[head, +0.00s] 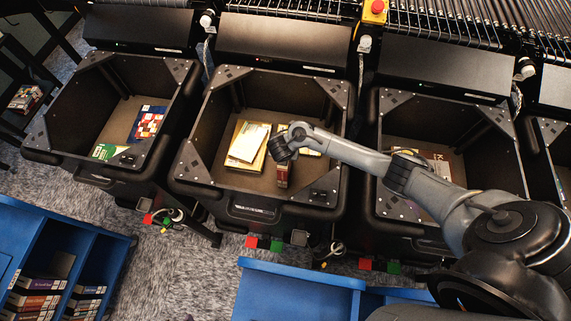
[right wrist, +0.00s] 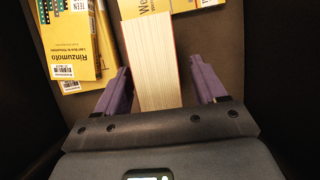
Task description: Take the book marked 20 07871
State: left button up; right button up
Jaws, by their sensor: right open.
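The middle black bin (head: 190,172) holds several books. My right gripper (head: 283,160) reaches into it from the right and is open. In the right wrist view my right gripper (right wrist: 160,68) has its two purple fingers on either side of a thick book (right wrist: 155,62) with red cover edges and its cream page edges facing me. This book also shows below the gripper in the head view (head: 282,177). Gaps show between fingers and book. Yellow books, one reading "Rinzumoto" (right wrist: 75,40), lie to the left. No label reading 20 07871 is legible. My left gripper is not in view.
The left bin (head: 42,137) and right bin (head: 372,190) also hold books. Bin walls stand close around the gripper. Blue shelves (head: 105,235) with books are at the lower left. A roller conveyor (head: 455,20) runs along the back.

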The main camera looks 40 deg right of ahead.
jog(key=shift+f, duration=0.2)
dwell(0.4)
grip_shut()
dwell(0.3)
